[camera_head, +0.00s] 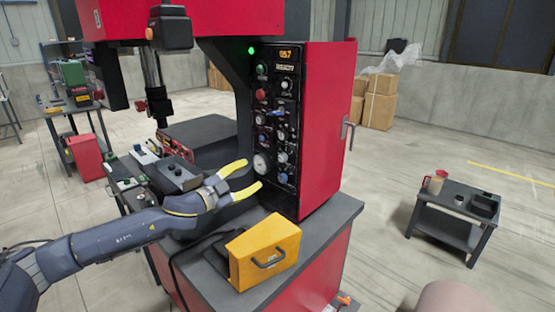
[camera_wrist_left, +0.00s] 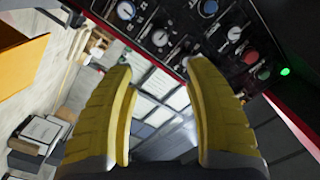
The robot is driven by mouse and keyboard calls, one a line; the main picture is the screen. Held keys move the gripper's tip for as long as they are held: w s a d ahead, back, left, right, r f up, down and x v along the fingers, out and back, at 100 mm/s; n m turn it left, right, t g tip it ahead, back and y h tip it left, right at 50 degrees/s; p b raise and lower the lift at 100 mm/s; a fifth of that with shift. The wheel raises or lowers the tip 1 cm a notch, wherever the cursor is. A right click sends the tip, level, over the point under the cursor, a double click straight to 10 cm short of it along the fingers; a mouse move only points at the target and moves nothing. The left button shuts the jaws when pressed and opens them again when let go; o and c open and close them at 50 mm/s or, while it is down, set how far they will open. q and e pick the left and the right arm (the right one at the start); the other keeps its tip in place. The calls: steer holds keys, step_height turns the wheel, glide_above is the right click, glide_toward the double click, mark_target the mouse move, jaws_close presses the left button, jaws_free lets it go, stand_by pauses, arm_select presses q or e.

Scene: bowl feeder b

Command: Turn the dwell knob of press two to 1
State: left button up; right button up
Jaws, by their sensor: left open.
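The red press (camera_head: 325,140) has a black control panel (camera_head: 277,130) with several dials, knobs and buttons. The panel labels are too small to read, so I cannot tell which knob is dwell or where it points. My left gripper (camera_head: 252,173) is open and empty, its yellow fingers reaching toward the panel's lower left side. In the left wrist view its fingers (camera_wrist_left: 158,72) stand wide apart with nothing between them. That view shows the panel along the top, with a white-marked knob (camera_wrist_left: 160,38) beyond the fingertips, apparently untouched. My right gripper is out of view.
A yellow box with a handle (camera_head: 265,252) stands on the press's grey ledge (camera_head: 328,222), below the left gripper. A grey box with black knobs (camera_head: 178,174) is behind the left arm. A small dark table (camera_head: 437,231) stands at right, with open floor between.

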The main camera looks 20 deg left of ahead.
mark_target(281, 158)
arm_select(q)
steer(key=x, duration=1.6)
steer(key=shift+w, duration=0.25)
jaws_close()
